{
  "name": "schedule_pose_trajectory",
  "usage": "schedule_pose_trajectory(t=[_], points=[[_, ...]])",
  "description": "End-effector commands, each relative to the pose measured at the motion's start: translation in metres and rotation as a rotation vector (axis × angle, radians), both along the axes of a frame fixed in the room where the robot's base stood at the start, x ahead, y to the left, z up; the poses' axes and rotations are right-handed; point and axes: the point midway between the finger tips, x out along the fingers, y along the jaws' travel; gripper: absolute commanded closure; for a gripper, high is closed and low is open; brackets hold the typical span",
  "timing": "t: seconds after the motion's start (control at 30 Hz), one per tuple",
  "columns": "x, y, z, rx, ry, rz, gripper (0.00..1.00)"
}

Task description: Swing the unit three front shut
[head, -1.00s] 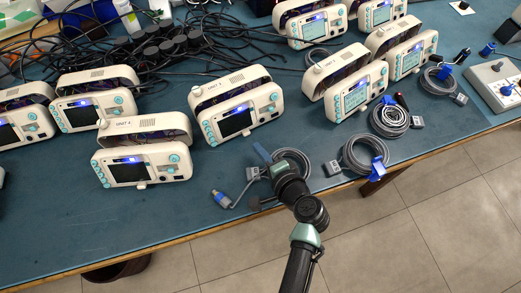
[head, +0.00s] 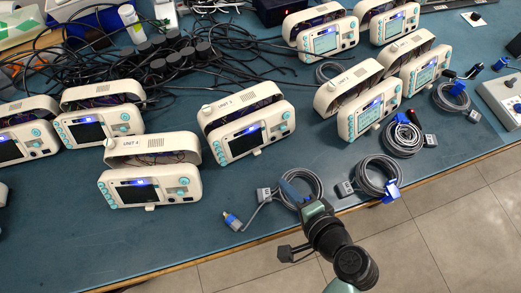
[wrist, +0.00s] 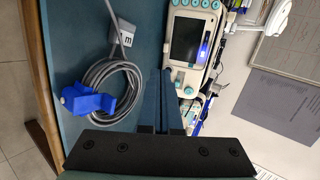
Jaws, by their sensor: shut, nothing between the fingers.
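Several white monitor units with teal buttons stand on the blue bench. Their fronts lean out from their rear casings, and wiring shows in the gaps. The front-left unit (head: 152,188) has a label that looks like UNIT 4. The unit right of it (head: 255,138) also has a numbered label, too small to read surely. I cannot tell which is unit three. My gripper (head: 290,188) is shut and empty, in front of that second unit, beside a coiled grey cable (head: 313,177). In the wrist view my shut fingers (wrist: 167,72) point toward a dark-screened monitor (wrist: 186,42), apparently clear of it.
More grey cable coils with blue ties (head: 378,180) lie along the bench's front edge; one also shows in the wrist view (wrist: 130,75). Black cables (head: 100,45) tangle at the back left. A control box (head: 503,100) stands at the right.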

Motion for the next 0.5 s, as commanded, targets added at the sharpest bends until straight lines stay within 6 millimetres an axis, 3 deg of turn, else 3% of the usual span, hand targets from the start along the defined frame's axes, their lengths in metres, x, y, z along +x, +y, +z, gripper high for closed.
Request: schedule_pose_trajectory(t=[0.5], points=[[0.075, 0.040, -0.054, 0.000, -0.002, 0.003, 1.00]])
